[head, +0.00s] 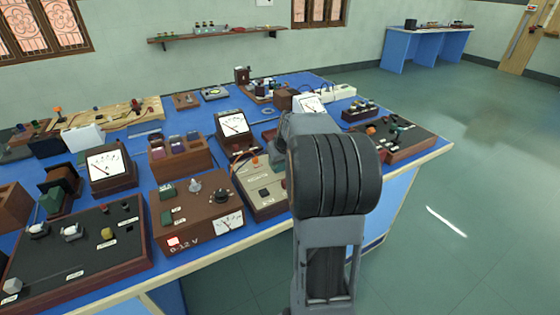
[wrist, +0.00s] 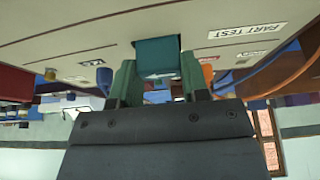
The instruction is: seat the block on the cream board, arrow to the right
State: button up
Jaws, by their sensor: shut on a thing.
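A teal block (wrist: 158,56) shows in the wrist view between the two green fingers of my gripper (wrist: 160,72), which is shut on it. The block is close against the cream board (wrist: 95,30); I cannot tell whether it touches or is seated. No arrow shows on the visible face of the block. In the head view the cream board (head: 268,208) lies on the blue bench, partly behind my arm.
On the board, an orange knob (wrist: 207,73) and a blue knob (wrist: 104,79) stand close on either side of my fingers. A brown 0-12 V box (head: 195,222) is left of the board. A meter (head: 232,125) stands behind it. The bench is crowded; open floor (head: 450,220) lies right.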

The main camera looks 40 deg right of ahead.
jog(key=o, duration=1)
jog(key=p+v, duration=0.1)
jog(key=v, duration=1.3)
jog(key=shift+p, duration=0.3)
jog(key=shift+f, duration=0.1)
jog(key=s+a+p, duration=0.4)
jog(key=a, duration=0.3)
jog(key=s+a+r+n+p, duration=0.1)
jog(key=s+a+p, duration=0.2)
jog(key=a, duration=0.5)
jog(key=s+a+g+p, duration=0.1)
jog(key=s+a+p, duration=0.3)
jog(key=a, duration=0.3)
jog(key=shift+s+a+r+n+y+p, duration=0.15)
jog(key=shift+s+a+n+y+p, duration=0.2)
jog(key=shift+s, duration=0.25)
